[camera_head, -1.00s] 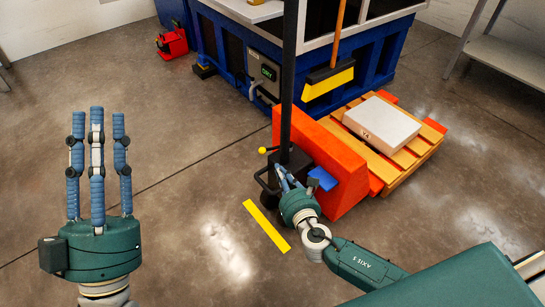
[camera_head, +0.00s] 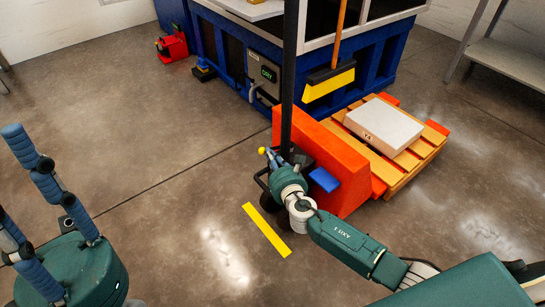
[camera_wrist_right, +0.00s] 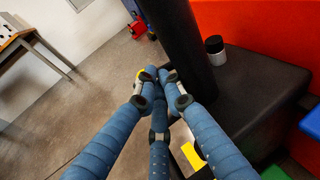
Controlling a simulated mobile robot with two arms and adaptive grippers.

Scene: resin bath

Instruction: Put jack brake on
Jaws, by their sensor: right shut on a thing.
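The orange pallet jack (camera_head: 335,170) stands right of centre in the head view, with a black upright handle post (camera_head: 288,90) and a blue pedal-like part (camera_head: 323,179). A small yellow knob (camera_head: 262,150) sits at the left of the post's base. My right gripper (camera_head: 273,160) is at this knob, its blue fingers closed together on the knobbed lever. In the wrist view the fingertips meet beside the black post (camera_wrist_right: 180,40), and a sliver of the yellow knob (camera_wrist_right: 140,75) shows behind them; the rest is hidden. My left gripper (camera_head: 35,185) is open and empty at the left edge.
A wooden pallet (camera_head: 405,160) with a pale block (camera_head: 384,125) rests on the jack's forks. A yellow floor stripe (camera_head: 266,230) lies in front. The floor at left is clear.

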